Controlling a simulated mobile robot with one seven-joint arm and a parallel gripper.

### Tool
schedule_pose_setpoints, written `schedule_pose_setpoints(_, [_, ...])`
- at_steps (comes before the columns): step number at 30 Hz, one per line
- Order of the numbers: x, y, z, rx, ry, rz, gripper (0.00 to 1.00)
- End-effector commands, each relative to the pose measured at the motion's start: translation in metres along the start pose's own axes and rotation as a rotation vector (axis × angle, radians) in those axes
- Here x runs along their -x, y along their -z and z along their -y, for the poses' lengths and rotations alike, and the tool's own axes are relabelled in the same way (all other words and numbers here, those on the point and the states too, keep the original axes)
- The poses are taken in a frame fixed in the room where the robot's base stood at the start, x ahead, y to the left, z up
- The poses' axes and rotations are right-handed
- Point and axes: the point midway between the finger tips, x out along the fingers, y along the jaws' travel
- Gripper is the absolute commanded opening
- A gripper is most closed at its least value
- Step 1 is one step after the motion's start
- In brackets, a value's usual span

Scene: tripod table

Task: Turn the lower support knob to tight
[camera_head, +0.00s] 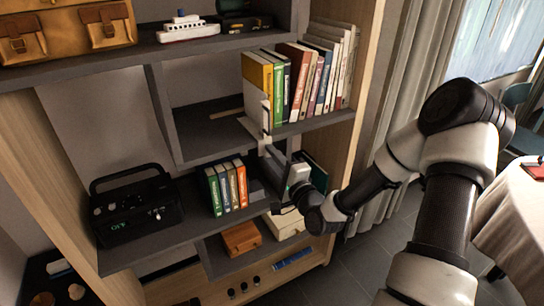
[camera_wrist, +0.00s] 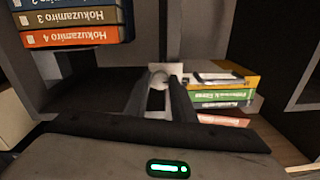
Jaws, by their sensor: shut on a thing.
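The white book support (camera_head: 256,107) stands at the left end of the row of books on the middle shelf. Its lower part shows at the shelf's front edge. In the wrist view, the pale, round lower support knob (camera_wrist: 158,77) sits in front of a white piece of the support (camera_wrist: 174,68). My gripper (camera_head: 272,152) reaches this spot from the lower right in the head view. In the wrist view, the dark fingers of my gripper (camera_wrist: 164,88) are closed around the knob. The fingers hide part of the knob, and its turn position cannot be told.
Books (camera_head: 310,75) fill the shelf right of the support. Several numbered books (camera_head: 226,187) stand on the shelf below, left of my gripper. A black radio (camera_head: 135,207) sits farther left. The wooden side panel (camera_head: 358,85) is close on the right.

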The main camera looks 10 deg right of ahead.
Motion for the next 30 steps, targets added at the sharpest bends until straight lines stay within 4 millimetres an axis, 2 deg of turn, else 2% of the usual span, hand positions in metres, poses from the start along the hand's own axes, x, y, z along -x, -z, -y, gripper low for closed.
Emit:
schedule_pose_setpoints(15, [-0.0001, 0.0007, 0.0004, -0.022, 0.001, -0.003, 0.01])
schedule_pose_setpoints(16, [-0.0001, 0.0006, 0.0004, -0.022, 0.001, -0.003, 0.25])
schedule_pose_setpoints(19, [-0.0001, 0.0005, 0.0003, -0.021, 0.001, -0.002, 0.42])
schedule_pose_setpoints(30, [0.0039, 0.0004, -0.0001, -0.021, -0.001, -0.002, 0.42])
